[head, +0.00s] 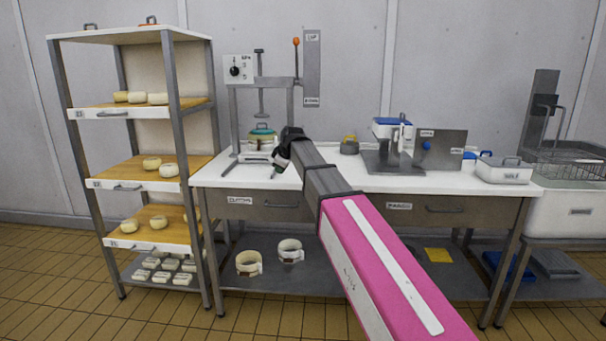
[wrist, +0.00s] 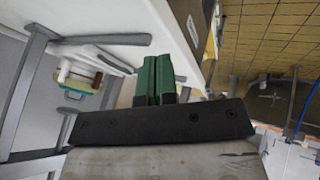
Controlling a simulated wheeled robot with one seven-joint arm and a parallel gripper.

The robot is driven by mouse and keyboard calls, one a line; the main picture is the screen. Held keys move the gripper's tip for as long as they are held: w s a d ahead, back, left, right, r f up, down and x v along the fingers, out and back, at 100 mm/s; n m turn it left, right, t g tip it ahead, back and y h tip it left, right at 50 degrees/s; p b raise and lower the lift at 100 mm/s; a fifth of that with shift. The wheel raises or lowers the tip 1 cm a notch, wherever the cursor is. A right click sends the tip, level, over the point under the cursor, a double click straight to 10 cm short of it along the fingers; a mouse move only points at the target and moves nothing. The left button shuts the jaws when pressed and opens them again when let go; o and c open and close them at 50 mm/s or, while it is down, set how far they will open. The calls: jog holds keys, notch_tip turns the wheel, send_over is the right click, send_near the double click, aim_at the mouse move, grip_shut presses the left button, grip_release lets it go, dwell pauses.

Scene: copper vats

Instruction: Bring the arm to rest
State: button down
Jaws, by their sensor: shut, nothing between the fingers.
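My arm (head: 330,185) reaches forward over the middle of the white worktable (head: 220,182). My gripper (head: 274,172) hangs near its end, pointing down and left above or close to the tabletop; the exact gap cannot be told. In the wrist view, the two green fingers of my gripper (wrist: 157,72) are together with nothing between them. A white mould with a teal lid (head: 262,137) stands under the press, just left of my gripper. It also shows at the left of the wrist view (wrist: 84,98), apart from the fingers.
The press frame (head: 233,115) rises behind and left of my gripper. A shelf rack (head: 180,110) with cheeses stands at left. A scale-like device (head: 393,150) and a white tub (head: 503,170) stand on the table's right part. Tabletop between press and device is partly clear.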

jog(key=s+d+f+m+g+h, duration=0.2)
jog(key=s+d+f+m, duration=0.5)
jog(key=s+d+f, duration=0.7)
jog(key=s+d+f+m+g+h, duration=0.1)
jog(key=s+d+f+m+g, duration=0.2)
jog(key=s+d+f+m, duration=0.4)
jog(key=s+d+f, duration=0.3)
jog(key=s+f, duration=0.2)
jog(key=f, duration=0.2)
jog(key=s+d+f, duration=0.4)
jog(key=s+f, duration=0.1)
jog(key=f, duration=0.2)
jog(key=shift+s+f+m+g+h, duration=0.25)
jog(key=shift+s+m+g+h, duration=0.05)
jog(key=shift+s+g+h, duration=0.1)
